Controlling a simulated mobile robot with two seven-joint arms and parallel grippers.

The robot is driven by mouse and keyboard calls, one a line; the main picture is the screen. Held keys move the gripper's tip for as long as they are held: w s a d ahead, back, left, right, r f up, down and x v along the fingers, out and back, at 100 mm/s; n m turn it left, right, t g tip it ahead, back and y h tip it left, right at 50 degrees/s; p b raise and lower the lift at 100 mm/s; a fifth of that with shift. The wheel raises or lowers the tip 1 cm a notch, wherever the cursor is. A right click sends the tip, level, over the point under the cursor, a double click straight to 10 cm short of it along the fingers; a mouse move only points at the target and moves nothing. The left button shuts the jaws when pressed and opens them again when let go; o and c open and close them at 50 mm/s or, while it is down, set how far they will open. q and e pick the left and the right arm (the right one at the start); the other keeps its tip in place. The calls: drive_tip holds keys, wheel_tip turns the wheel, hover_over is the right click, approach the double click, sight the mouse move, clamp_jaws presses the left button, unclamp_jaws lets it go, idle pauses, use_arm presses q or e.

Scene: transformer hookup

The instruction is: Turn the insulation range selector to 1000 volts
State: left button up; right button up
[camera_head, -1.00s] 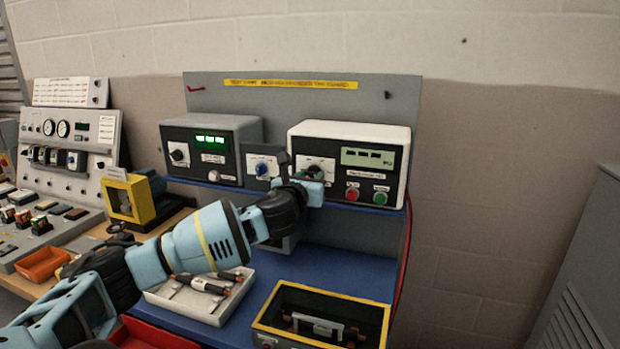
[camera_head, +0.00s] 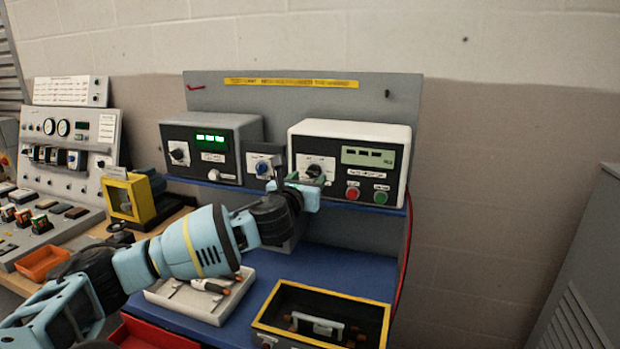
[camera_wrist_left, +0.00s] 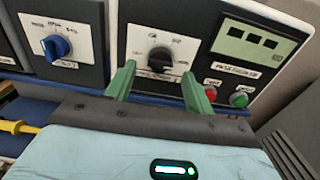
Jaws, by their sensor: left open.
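The insulation range selector, a dark knob (camera_wrist_left: 160,59), sits on the white front plate of the right-hand instrument (camera_head: 375,134). The plate has marks around the knob, too small to read. In the head view the knob (camera_head: 314,170) shows just above my left gripper (camera_head: 310,182). In the left wrist view my left gripper (camera_wrist_left: 157,82) is open. Its two green fingers stand one on each side of the knob and a little below it in the picture. I cannot tell whether they touch anything. My right gripper is in neither view.
A blue knob (camera_wrist_left: 56,47) sits on a small box to the left. A red button (camera_head: 353,193) and a green button (camera_head: 380,197) are right of the selector. A grey tray (camera_head: 193,301) and a yellow-rimmed box (camera_head: 268,327) stand on the blue bench below.

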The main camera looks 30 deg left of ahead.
use_arm(q)
drive_tip(key=shift+v, duration=2.65)
drive_tip(key=shift+f, duration=0.1)
